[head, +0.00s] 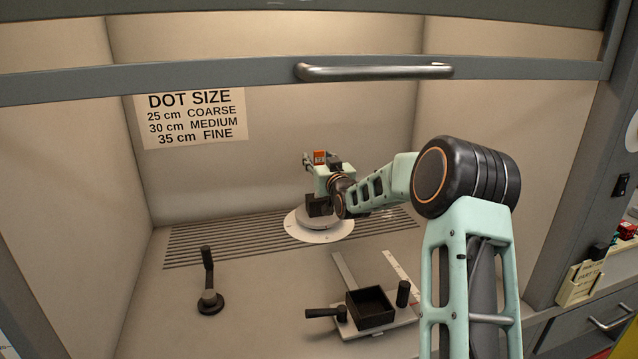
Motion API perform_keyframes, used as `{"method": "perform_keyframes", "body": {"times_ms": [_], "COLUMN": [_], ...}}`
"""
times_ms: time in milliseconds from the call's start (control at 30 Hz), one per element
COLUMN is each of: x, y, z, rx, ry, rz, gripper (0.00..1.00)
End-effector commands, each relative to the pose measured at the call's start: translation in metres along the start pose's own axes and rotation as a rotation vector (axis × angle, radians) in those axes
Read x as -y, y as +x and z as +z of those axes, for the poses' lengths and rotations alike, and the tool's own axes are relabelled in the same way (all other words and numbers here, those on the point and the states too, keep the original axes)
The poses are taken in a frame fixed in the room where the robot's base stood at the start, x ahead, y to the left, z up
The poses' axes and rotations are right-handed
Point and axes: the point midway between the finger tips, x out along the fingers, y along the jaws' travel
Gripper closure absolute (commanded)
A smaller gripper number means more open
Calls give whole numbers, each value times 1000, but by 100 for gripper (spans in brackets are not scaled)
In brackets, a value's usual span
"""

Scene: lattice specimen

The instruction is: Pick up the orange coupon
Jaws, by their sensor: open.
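The orange coupon (320,156) shows in the head view as a small orange block with dark marks on its face. It is near the back of the hood, above the round white disc. My gripper (320,162) is right at it, with dark finger parts to its left and just below right. The jaws are open. The arm and wrist hide part of the area below the coupon, so I cannot tell what holds it up or whether a finger touches it.
A round white disc (335,235) lies below my wrist on a slotted grille (220,240). A black lever (208,280) stands at front left. A black open box (370,306) sits on a slide fixture at front. The hood's sash handle (375,71) crosses above. The left floor is mostly clear.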

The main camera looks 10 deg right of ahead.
Motion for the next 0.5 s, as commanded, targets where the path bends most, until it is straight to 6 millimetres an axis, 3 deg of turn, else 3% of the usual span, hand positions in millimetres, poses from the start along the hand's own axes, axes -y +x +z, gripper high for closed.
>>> {"method": "perform_keyframes", "body": {"times_ms": [67,400,500], "x": [0,0,0], "y": [0,0,0], "z": [0,0,0], "rx": [0,0,-1], "ry": [0,0,0], "rz": [0,0,0], "gripper": [61,99,100]}}
